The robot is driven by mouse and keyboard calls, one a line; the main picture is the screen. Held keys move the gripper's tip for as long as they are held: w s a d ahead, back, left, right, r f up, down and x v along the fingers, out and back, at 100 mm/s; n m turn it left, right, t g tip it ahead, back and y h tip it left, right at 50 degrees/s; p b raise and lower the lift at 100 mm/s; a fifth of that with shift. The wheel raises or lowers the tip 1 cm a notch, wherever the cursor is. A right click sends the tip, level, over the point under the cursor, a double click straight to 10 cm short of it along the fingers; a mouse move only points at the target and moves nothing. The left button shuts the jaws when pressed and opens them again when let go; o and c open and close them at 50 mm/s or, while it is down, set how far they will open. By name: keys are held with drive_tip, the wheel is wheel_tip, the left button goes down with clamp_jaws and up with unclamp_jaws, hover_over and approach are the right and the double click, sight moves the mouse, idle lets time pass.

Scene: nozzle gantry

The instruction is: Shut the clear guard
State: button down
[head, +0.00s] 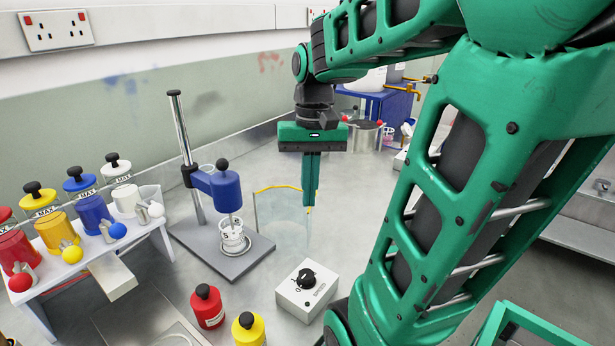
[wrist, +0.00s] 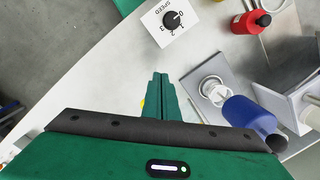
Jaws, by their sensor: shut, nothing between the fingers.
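The clear guard (head: 280,213) is a see-through panel with a yellow edge. In the head view it stands upright to the right of the stirrer, swung out from it. The stirrer has a blue head (head: 222,188) on a chrome post, above a white cup (head: 234,238) on a grey base plate. My gripper (head: 308,208) is shut and empty, pointing down at the guard's right end, and its fingers hide part of that edge. I cannot tell whether they touch it. In the wrist view my gripper (wrist: 160,76) shows with a bit of yellow beside the fingers.
A white speed box (head: 307,290) with a black knob stands in front of the guard. Red (head: 207,307) and yellow (head: 249,329) bottles are nearby. A rack (head: 95,250) of coloured dispensers is at left. A metal pot (head: 362,136) stands behind my gripper.

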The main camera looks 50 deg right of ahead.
drive_tip(key=w+d+r+g+y, duration=0.1)
drive_tip(key=w+d+r+g, duration=0.1)
drive_tip(key=w+d+r, duration=0.7)
drive_tip(key=x, duration=1.1)
drive_tip(key=shift+s+a+m, duration=0.25)
drive_tip(key=shift+m, duration=0.15)
idle(0.4)
